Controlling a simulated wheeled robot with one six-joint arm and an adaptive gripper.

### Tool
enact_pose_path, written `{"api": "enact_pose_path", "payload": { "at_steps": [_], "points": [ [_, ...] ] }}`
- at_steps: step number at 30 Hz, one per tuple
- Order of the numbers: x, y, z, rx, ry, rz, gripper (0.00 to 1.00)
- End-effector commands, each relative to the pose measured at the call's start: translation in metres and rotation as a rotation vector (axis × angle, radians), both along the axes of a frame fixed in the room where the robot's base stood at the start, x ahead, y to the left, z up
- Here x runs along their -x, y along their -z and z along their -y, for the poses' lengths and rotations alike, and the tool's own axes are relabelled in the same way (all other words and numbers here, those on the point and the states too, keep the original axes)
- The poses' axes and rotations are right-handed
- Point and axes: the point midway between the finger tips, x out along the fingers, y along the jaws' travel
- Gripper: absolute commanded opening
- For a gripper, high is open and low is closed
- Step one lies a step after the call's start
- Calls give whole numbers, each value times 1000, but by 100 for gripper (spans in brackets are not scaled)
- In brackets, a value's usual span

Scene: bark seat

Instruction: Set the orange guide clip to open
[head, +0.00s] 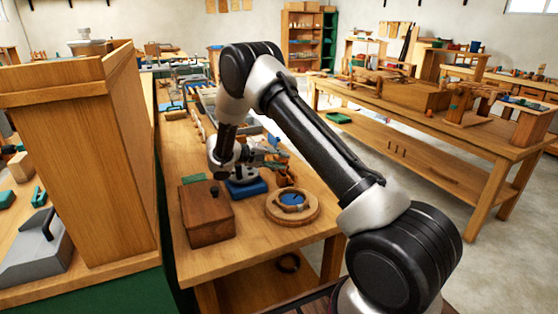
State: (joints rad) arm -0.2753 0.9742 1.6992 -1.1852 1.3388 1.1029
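My gripper (271,161) reaches over the wooden workbench (260,221) from its wrist at the left, above and just behind a blue block (246,188). Its fingers are small and dark here, and I cannot tell whether they are open or shut. A small orange-brown piece (279,151) shows right beside the fingertips; it may be the orange guide clip, but its shape and setting are too small to read. I cannot tell whether the fingers touch it.
A dark wooden box (207,212) with a black knob stands at the bench's front left. A round wooden disc (293,207) with a blue centre lies to its right. A tall wooden cabinet (88,165) stands close at left. Another long bench (430,121) stands at right, with open floor between.

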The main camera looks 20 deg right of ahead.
Motion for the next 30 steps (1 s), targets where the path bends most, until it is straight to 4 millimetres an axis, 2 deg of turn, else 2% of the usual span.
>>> {"api": "enact_pose_path", "payload": {
  "at_steps": [5,12,18,23,30],
  "points": [
    [-1,-6,-15,0,-4,1,32],
    [1,-25,-64,-1,-4,3,32],
    [3,-39,-98,0,-2,1,32],
    [4,-43,-110,0,0,0,32],
    [4,-44,-112,0,1,0,32]
  ]
}}
